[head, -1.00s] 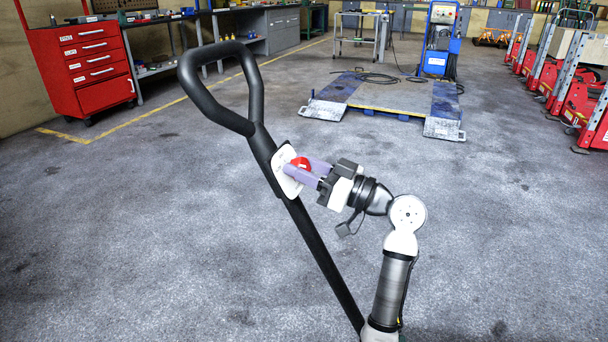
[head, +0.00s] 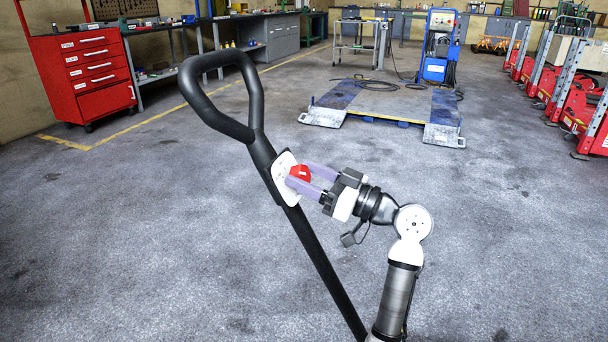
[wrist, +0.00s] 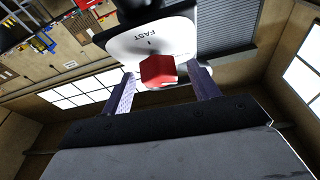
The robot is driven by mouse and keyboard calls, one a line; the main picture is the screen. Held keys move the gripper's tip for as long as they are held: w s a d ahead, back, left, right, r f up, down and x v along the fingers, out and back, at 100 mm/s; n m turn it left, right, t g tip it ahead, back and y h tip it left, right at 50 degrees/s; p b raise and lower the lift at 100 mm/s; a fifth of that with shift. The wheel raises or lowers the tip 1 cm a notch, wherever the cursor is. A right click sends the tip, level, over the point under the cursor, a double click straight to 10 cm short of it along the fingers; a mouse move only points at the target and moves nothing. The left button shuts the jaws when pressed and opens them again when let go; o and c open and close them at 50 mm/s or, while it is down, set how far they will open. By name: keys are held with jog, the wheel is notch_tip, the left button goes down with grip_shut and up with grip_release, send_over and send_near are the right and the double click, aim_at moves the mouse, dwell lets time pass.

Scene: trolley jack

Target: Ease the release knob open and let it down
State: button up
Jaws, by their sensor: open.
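The red release knob (head: 299,174) sits on a white plate (head: 284,188) fixed to the black handle bar of the jack (head: 322,262). In the wrist view the knob (wrist: 157,71) shows in front of the white plate (wrist: 150,42), which bears the word "FAST" and a mark. My gripper (head: 304,177) is open at the plate. Its two pale purple fingers stand on either side of the knob, with a visible gap to each in the wrist view. The jack's body is out of view.
The handle's black loop grip (head: 255,95) rises above the plate. Open concrete floor surrounds the handle. A red tool cabinet (head: 88,75) stands at the back left, a low lift platform (head: 385,103) at the back, and red jacks (head: 585,100) along the right.

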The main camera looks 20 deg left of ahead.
jog(key=v, duration=1.2)
jog(key=shift+d, duration=0.4)
jog(key=shift+d, duration=0.1)
